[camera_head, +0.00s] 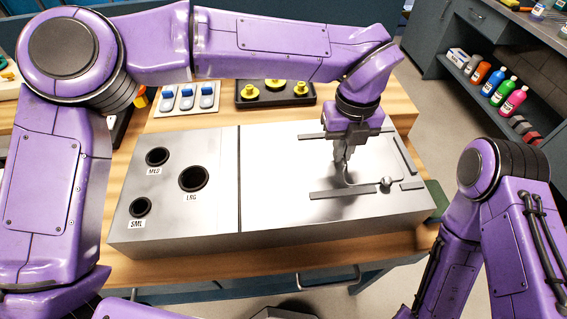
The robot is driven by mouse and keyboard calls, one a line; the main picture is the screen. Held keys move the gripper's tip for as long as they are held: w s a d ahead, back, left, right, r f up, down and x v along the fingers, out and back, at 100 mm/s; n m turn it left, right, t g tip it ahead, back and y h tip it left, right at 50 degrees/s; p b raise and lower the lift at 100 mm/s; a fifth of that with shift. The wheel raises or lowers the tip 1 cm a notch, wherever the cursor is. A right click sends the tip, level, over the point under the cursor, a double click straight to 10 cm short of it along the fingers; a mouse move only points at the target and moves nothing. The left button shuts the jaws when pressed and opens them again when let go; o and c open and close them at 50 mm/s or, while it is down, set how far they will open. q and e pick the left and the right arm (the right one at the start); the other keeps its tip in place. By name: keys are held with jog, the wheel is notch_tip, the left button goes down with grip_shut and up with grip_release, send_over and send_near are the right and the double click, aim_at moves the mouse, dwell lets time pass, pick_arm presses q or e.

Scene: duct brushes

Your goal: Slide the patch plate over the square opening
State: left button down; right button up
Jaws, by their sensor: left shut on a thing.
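A wide metal duct box (270,205) lies on the wooden bench. Its right part carries two parallel dark rails, an upper rail (311,136) and a lower rail (340,192), and an end strip (405,155). The patch plate (365,174) is a thin grey plate between the rails, hard to tell from the box top; a small round knob (386,182) stands near its lower right. My left gripper (343,175) points down between the rails, shut on a part of the plate that its fingers mostly hide. No square opening shows. My right gripper is out of view.
The box's left part has three round holes: MED (157,157), LRG (193,178) and SML (140,207). Behind stand a tray of grey-blue pieces (187,98) and a black tray with yellow knobs (275,92). Shelves with bottles (513,100) stand far right.

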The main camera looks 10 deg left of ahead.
pick_arm(q)
jog(key=shift+w+d, duration=0.15)
jog(key=shift+d, duration=0.3)
jog(key=shift+w+d+p, duration=0.1)
jog(key=shift+d+p, duration=0.15)
jog(key=shift+p, duration=0.2)
jog(key=c, duration=1.4)
grip_release()
jog(key=shift+o, duration=0.2)
jog(key=shift+r, duration=0.1)
notch_tip(320, 180, up, 8)
jog(key=p, duration=0.6)
